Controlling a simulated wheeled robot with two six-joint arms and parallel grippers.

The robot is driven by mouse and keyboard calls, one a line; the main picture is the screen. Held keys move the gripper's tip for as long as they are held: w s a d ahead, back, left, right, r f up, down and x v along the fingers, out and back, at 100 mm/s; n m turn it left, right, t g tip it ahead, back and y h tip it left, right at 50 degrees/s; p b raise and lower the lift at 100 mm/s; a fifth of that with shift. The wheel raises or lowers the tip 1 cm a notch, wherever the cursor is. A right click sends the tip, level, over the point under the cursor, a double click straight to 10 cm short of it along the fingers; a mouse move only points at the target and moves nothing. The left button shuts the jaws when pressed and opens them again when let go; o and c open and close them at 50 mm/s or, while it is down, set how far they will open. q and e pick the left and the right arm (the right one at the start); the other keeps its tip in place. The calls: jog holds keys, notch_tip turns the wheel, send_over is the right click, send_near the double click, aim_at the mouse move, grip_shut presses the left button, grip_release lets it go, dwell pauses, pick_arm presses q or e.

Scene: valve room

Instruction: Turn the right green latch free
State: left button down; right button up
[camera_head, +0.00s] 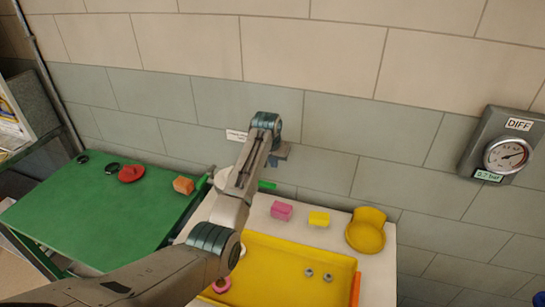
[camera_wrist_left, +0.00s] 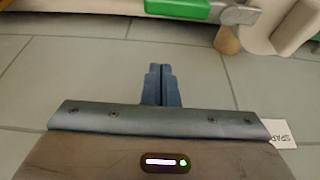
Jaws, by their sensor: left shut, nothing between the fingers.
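A green bar (camera_head: 267,184), seemingly a latch, sticks out to the right from behind my left arm in the head view. Its mount is hidden by the arm, and I cannot tell whether it is the right latch. A green piece (camera_wrist_left: 178,8) shows at the top edge of the left wrist view, beside a grey metal part (camera_wrist_left: 238,14). My left gripper (camera_head: 281,153) is in front of the tiled wall, above the green bar in the head view. In the left wrist view its fingers (camera_wrist_left: 162,84) are together and empty, apart from the green piece.
A white table below holds a yellow tray (camera_head: 285,258), a pink block (camera_head: 281,210), a yellow block (camera_head: 319,218) and a yellow pan (camera_head: 366,236). A green table (camera_head: 90,215) stands at the left. A DIFF gauge (camera_head: 506,155) hangs on the right wall.

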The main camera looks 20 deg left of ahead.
pick_arm(q)
jog(key=f+p, duration=0.1)
jog(key=s+f+p, duration=0.1)
jog(key=f, duration=0.1)
jog(key=s+f+p, duration=0.1)
jog(key=f, duration=0.1)
jog(key=shift+s+p, duration=0.15)
jog(key=shift+p, duration=0.2)
dwell(0.4)
jog(key=shift+a, duration=0.1)
